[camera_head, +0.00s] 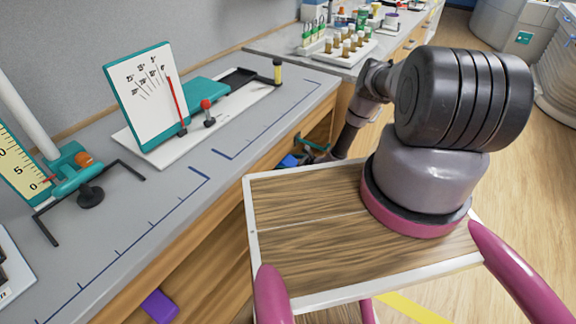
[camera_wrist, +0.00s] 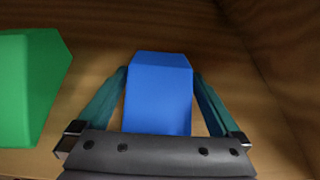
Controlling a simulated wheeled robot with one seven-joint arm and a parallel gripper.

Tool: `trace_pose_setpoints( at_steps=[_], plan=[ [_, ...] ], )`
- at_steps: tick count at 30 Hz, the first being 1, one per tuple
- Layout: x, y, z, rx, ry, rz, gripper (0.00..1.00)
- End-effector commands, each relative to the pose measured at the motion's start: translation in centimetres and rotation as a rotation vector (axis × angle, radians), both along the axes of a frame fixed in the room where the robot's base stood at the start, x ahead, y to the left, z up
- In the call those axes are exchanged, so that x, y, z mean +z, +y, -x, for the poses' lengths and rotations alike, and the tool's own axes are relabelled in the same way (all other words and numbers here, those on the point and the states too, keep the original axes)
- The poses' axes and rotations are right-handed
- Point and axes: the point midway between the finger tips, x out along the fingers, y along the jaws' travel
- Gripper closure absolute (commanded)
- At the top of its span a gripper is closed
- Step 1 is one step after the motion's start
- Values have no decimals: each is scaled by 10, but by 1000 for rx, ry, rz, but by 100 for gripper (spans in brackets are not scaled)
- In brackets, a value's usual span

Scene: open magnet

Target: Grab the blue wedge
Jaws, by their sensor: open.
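The blue wedge (camera_wrist: 158,100) lies on a wooden surface in the middle of the wrist view. My gripper (camera_wrist: 160,73) is open, with one teal finger on each side of the wedge. Narrow gaps show between the fingers and the wedge, so the jaws are not closed on it. The wedge's near end is hidden behind my gripper's dark body. In the head view a small blue patch (camera_head: 288,161) shows at the bench's wooden front, beside my teal fingers, mostly hidden.
A green block (camera_wrist: 30,85) lies left of my gripper in the wrist view, and a wooden wall (camera_wrist: 285,60) rises on the right. In the head view a purple block (camera_head: 160,306) sits lower in the bench. The grey bench top (camera_head: 190,185) holds instruments above my gripper.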

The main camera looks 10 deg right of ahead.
Motion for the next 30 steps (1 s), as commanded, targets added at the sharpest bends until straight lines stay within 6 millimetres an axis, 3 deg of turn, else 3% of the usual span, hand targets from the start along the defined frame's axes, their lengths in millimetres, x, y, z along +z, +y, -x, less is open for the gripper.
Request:
trace_pose_setpoints(
  at_steps=[3,8,9,19,28,30],
  plan=[
    [0,0,0,0,0,0,4],
    [0,0,0,0,1,-1,65],
    [0,0,0,0,1,-1,70],
    [4,-1,0,0,1,-1,70],
    [38,-1,0,-2,1,-1,70],
    [35,-12,12,-3,3,-1,70]
  ],
)
